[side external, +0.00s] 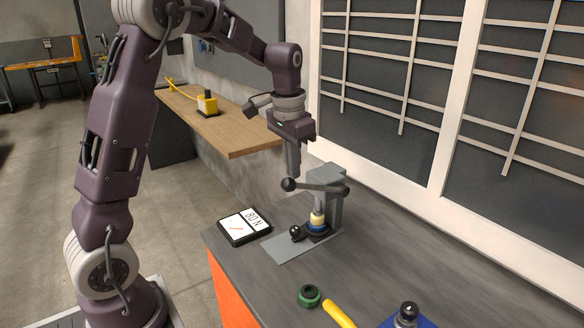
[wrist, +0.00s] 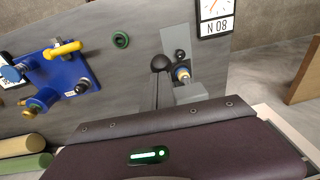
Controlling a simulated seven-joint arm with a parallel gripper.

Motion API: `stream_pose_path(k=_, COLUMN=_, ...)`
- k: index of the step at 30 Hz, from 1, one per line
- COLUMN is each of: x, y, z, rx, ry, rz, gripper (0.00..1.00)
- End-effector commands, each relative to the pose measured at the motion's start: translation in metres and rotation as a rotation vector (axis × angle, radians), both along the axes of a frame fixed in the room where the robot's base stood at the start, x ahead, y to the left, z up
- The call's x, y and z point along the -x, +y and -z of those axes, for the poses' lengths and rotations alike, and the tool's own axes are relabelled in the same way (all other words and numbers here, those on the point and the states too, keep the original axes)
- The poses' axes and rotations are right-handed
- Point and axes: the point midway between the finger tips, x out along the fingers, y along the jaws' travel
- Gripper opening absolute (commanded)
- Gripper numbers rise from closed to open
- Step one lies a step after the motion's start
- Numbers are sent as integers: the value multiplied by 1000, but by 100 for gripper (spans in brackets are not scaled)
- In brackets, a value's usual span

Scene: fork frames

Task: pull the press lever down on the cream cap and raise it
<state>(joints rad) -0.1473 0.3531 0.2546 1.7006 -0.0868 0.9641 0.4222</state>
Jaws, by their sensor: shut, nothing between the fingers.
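The grey press (side external: 327,185) stands on a plate on the bench. Its dark lever (side external: 318,187) runs roughly level to a black ball knob (side external: 289,185) on the left; the knob also shows in the wrist view (wrist: 161,63). My gripper (side external: 293,174) is shut and empty, pointing down just above the knob. I cannot tell whether the fingertips touch it.
A black display (side external: 243,227) reading N 08, with a dial, lies left of the press. A green ring (side external: 309,296), a yellow handle (side external: 339,314) and a blue fixture (wrist: 58,82) lie nearer the front. A small black knob (side external: 297,233) is beside the cap. A window wall stands behind.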

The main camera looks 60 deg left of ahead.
Motion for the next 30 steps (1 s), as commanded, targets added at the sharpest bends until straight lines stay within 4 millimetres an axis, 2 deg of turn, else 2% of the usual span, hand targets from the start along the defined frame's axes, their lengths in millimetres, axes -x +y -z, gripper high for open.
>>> stream_pose_path(k=13, x=3, y=2, z=7, rx=0, ry=2, rz=-1, gripper=0)
stream_pose_path(k=19, x=13, y=3, z=23, rx=0, ry=5, rz=0, gripper=0)
stream_pose_path(k=27, x=12, y=3, z=22, rx=0, ry=2, rz=0, gripper=0)
stream_pose_path(k=30, x=9, y=1, z=14, rx=-1, ry=-1, rz=1, gripper=0)
